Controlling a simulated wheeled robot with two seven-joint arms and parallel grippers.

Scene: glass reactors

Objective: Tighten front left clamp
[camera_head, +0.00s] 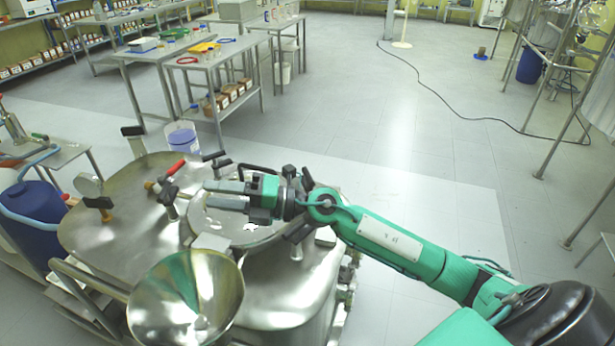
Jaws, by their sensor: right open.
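A round manhole lid (240,232) sits on top of a shiny steel vessel (120,240). Several clamps with dark handles stand around its rim. I cannot tell for sure which is the front left clamp. My right gripper (208,194) is open, its two grey fingers pointing left above the lid, with no object visible between them. It hides part of the lid and its far rim. My left gripper is not in view.
A steel funnel (186,300) stands at the near edge of the vessel. A red-handled valve (170,172) rises left of the lid. A blue drum (35,215) stands at the left.

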